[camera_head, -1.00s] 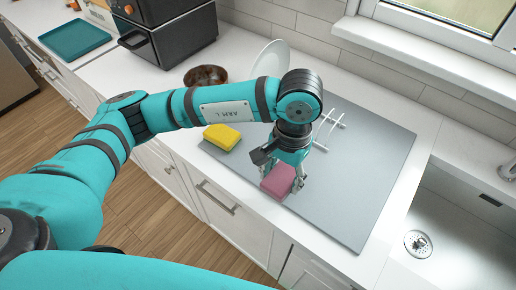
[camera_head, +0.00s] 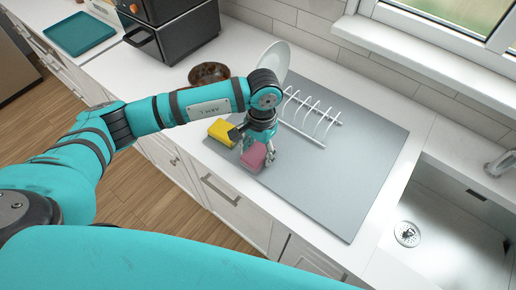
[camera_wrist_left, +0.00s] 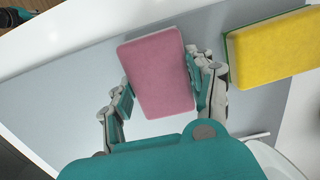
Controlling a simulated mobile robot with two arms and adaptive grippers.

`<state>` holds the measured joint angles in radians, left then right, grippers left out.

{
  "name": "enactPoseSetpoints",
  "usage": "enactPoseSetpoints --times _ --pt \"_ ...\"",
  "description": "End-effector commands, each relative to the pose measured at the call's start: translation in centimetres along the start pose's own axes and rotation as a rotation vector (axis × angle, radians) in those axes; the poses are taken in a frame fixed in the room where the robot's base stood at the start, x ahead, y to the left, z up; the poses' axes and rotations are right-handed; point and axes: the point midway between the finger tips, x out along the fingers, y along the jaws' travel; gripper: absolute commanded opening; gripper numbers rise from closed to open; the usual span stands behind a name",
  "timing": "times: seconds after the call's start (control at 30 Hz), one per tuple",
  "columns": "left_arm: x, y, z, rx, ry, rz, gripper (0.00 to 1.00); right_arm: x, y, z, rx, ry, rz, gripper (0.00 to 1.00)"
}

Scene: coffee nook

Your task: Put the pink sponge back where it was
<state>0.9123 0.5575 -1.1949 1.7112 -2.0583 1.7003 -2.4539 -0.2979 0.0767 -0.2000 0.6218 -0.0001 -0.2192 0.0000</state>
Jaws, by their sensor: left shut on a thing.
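The pink sponge (camera_head: 253,157) is between the fingers of my left gripper (camera_head: 256,151), over the left part of the grey mat (camera_head: 330,180). In the left wrist view the same pink sponge (camera_wrist_left: 158,72) sits squarely between both fingers of the left gripper (camera_wrist_left: 160,88), which is shut on it. I cannot tell whether the sponge touches the mat. A yellow sponge (camera_head: 222,131) with a green layer lies just left of the pink one, near the mat's left edge. It also shows in the left wrist view (camera_wrist_left: 275,50). My right gripper is not in view.
A white dish rack (camera_head: 312,118) stands at the back of the mat, with a white plate (camera_head: 274,62) beside it. A brown bowl (camera_head: 209,73) is behind my arm. The sink (camera_head: 450,220) is at the right. The mat's right and front parts are clear.

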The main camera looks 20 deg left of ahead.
Motion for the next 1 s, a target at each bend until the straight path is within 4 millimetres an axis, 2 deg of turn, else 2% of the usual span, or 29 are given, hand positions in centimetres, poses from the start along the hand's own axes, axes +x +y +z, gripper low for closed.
enactPoseSetpoints --times 0.13,0.17,0.3,0.67,0.77,1.0 --pt "0.2 0.0 0.0 0.000 0.000 0.000 0.15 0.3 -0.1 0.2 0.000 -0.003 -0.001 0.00" --pt "0.1 0.0 0.0 0.000 0.000 0.000 0.59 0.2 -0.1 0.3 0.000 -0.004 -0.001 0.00" --pt "0.1 0.0 0.0 0.000 0.000 0.000 0.77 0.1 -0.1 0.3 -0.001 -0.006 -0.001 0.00" --pt "-0.2 0.0 0.0 -0.001 0.001 -0.001 0.78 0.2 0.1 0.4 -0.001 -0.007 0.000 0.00" --pt "-1.3 0.0 -0.2 -0.001 0.005 -0.001 0.78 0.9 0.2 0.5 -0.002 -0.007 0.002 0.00" --pt "-6.2 0.0 -0.2 0.000 0.007 -0.002 0.78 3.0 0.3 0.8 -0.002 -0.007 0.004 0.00"
